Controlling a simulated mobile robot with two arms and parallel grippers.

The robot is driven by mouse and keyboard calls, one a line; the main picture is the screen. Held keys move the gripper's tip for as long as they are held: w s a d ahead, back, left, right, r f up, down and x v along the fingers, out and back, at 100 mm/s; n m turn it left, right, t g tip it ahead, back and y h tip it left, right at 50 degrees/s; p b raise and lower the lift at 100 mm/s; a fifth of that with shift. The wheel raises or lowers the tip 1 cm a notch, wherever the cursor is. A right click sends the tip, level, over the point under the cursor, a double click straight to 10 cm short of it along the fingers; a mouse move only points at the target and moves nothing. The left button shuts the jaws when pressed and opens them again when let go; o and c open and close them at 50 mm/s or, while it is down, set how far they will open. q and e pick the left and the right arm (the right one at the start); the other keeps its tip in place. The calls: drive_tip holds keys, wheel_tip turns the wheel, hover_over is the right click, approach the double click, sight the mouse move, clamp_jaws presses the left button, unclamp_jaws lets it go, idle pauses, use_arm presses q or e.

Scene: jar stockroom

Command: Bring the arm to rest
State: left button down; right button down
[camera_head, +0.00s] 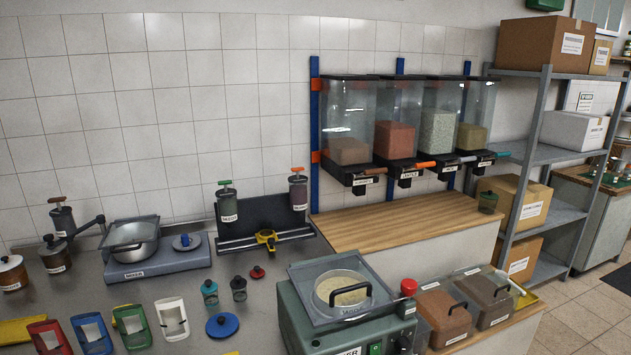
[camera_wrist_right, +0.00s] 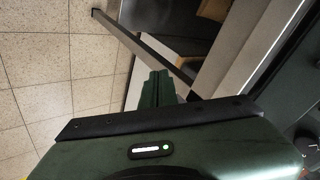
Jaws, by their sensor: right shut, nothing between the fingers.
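My right gripper (camera_wrist_right: 157,88) shows in the right wrist view as dark green fingers brought together, with nothing between them. It points over the tiled floor, with a dark angled bar and pale surfaces beyond it to the right. Neither arm and neither gripper shows in the head view. My left gripper is in neither view.
A grey steel counter (camera_head: 240,285) carries jars, coloured frames and a mixer (camera_head: 345,300). Dispensers (camera_head: 395,130) hang above a wooden top (camera_head: 400,222). Metal shelving (camera_head: 550,154) with boxes stands right. Tiled floor (camera_head: 565,325) is open at the lower right.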

drive_tip(key=s+f+n+g, duration=0.25)
drive_tip(key=s+f, duration=0.55)
drive_tip(key=f, duration=0.4)
drive_tip(key=s+a+f+n+g+b, duration=0.1)
drive_tip(key=s+f+n, duration=0.2)
drive_tip(key=s+f, duration=0.3)
drive_tip(key=s+a+f+n+g+b, duration=0.1)
drive_tip(key=s+f, duration=0.4)
drive_tip(key=s, duration=0.9)
drive_tip(key=s+a+f+n+g+h+b, duration=0.1)
drive_tip(key=s+f+n+g, duration=0.2)
drive_tip(key=s, duration=0.7)
wheel_tip(320, 180, down, 4)
drive_tip(key=shift+r+n, duration=0.15)
drive_tip(key=shift+n, duration=0.9)
drive_tip(key=shift+s, duration=0.1)
